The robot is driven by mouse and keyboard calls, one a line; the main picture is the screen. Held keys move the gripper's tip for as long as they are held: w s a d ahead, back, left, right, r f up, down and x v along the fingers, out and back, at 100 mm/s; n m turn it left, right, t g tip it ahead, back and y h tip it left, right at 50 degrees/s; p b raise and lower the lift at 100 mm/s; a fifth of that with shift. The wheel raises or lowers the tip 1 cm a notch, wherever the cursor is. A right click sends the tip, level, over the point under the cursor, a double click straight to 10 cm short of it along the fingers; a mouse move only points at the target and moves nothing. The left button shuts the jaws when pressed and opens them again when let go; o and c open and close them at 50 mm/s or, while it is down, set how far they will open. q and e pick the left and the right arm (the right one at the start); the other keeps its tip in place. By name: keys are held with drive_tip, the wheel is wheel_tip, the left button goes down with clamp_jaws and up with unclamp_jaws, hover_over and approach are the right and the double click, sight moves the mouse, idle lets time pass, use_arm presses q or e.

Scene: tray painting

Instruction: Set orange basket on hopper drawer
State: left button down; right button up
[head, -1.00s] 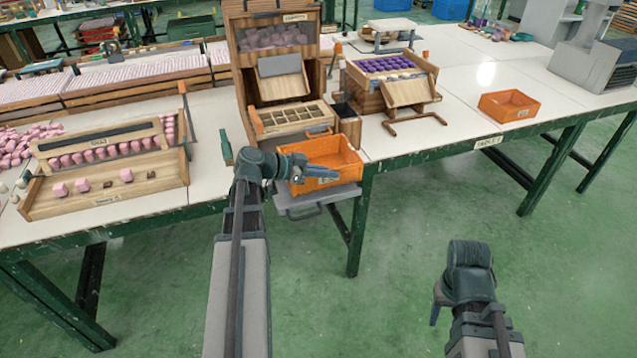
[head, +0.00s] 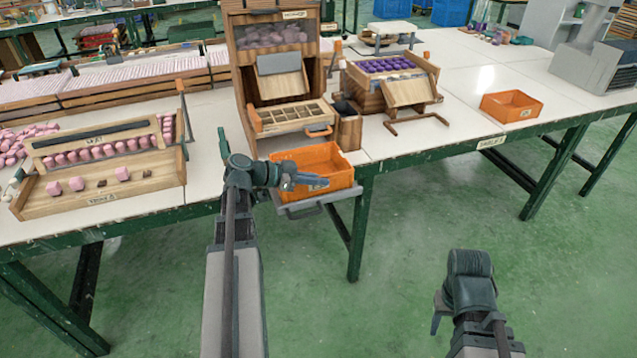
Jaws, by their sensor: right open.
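An orange basket (head: 333,158) sits upright at the front of the hopper (head: 275,93), over the grey pull-out drawer (head: 335,197), and appears to rest on it. My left gripper (head: 314,182) is at the basket's left front side, its fingers pointing right and overlapping the basket in the picture. Whether the fingers are closed on the basket's wall cannot be told. The gripper and basket hide much of the drawer. My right gripper (head: 437,312) is open and empty, low over the floor, away from the table.
A second orange basket (head: 511,106) stands on the table to the right. A wooden stand with purple pieces (head: 397,68) is right of the hopper. A wooden tray with pink pieces (head: 105,195) lies to the left. The green floor at right is clear.

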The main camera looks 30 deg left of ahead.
use_arm(q)
drive_tip(key=shift+f, duration=0.2)
drive_tip(key=c, duration=1)
unclamp_jaws()
drive_tip(key=shift+c, duration=0.2)
drive_tip(key=shift+r, duration=0.15)
drive_tip(key=shift+r, duration=0.2)
drive_tip(key=p+v, duration=0.4)
drive_tip(key=v, duration=0.6)
drive_tip(key=shift+s+a+r, duration=0.15)
drive_tip(key=shift+a, duration=0.05)
drive_tip(key=shift+s+a+r+p, duration=0.15)
drive_tip(key=shift+s+a+p, duration=0.15)
drive_tip(key=shift+s+a, duration=0.15)
